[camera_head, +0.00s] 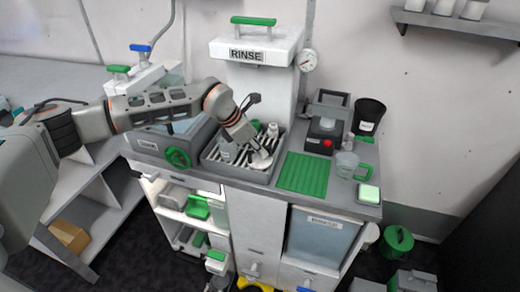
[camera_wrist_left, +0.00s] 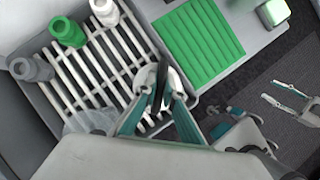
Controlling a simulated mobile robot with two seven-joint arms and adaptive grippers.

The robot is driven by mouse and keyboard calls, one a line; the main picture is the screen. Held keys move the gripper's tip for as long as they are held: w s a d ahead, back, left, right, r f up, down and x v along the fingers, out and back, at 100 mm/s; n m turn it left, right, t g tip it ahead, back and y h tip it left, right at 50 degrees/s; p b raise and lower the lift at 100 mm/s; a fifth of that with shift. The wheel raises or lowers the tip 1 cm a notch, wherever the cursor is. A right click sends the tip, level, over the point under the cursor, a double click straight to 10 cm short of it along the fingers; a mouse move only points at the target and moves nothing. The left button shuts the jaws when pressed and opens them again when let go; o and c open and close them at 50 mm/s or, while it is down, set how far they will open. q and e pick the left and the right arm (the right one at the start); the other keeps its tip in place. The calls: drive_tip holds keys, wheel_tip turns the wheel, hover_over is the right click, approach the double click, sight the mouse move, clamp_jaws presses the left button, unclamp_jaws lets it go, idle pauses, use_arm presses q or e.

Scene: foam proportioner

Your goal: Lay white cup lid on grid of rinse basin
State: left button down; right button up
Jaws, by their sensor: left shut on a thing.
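My left gripper (camera_head: 256,149) reaches down over the right part of the rinse basin (camera_head: 238,172). In the left wrist view its fingers (camera_wrist_left: 164,98) are shut on a thin white piece, the white cup lid (camera_wrist_left: 180,84), seen nearly edge-on and partly hidden by the fingers. In the head view the white lid (camera_head: 262,160) shows just below the fingertips, close over the slatted grid. The grid (camera_wrist_left: 101,62) has pale bars with dark gaps. I cannot tell whether the lid touches the bars.
A clear round piece (camera_wrist_left: 90,121) lies near the basin's near side. The RINSE column (camera_head: 258,80) rises behind.

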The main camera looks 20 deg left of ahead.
use_arm(q)
drive_tip(key=c, duration=2.6)
unclamp_jaws()
drive_tip(key=shift+f, duration=0.15)
drive_tip(key=o, duration=0.4)
drive_tip(key=shift+o, duration=0.2)
